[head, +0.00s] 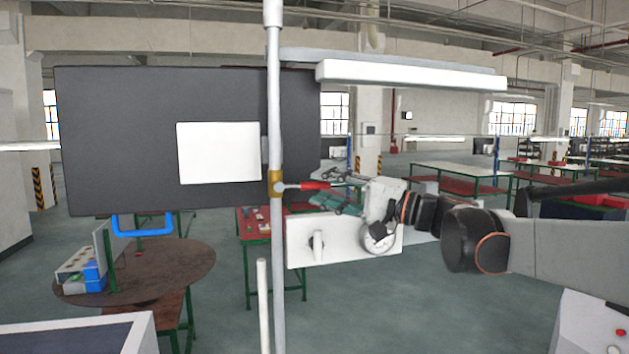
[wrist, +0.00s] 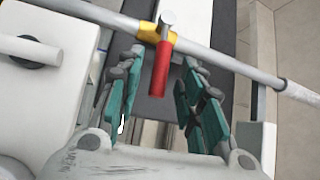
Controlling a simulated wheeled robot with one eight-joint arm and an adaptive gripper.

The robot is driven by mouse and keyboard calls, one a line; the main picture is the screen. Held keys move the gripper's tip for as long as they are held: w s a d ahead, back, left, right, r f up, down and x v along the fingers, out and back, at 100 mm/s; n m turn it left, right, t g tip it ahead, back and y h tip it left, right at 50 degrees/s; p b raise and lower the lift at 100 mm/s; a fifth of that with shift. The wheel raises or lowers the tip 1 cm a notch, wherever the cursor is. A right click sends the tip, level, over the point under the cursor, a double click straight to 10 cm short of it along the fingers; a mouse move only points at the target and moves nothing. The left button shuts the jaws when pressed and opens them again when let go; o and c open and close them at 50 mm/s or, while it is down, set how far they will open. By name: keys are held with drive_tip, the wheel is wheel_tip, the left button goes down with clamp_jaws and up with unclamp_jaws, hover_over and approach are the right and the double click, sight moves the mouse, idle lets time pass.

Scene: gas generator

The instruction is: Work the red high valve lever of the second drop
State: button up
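The red valve lever (head: 312,185) sticks out to the right from a brass valve body (head: 277,183) on a vertical grey pipe (head: 276,120). In the wrist view, the red lever (wrist: 160,70) reaches between my gripper's teal fingers from the yellow valve body (wrist: 150,32). My gripper (head: 327,191) is to the right of the valve in the head view. My gripper (wrist: 162,76) is open, with a visible gap between the lever and the finger on each side. Contact with the lever does not show.
A dark panel (head: 120,120) with a white sheet stands behind the pipe. A white plate with a knob (head: 316,243) is below the lever. A second, shorter pipe (head: 263,310) stands left of the first. A round brown table (head: 180,265) is at the lower left.

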drive_tip(key=shift+x, duration=1.45)
clamp_jaws()
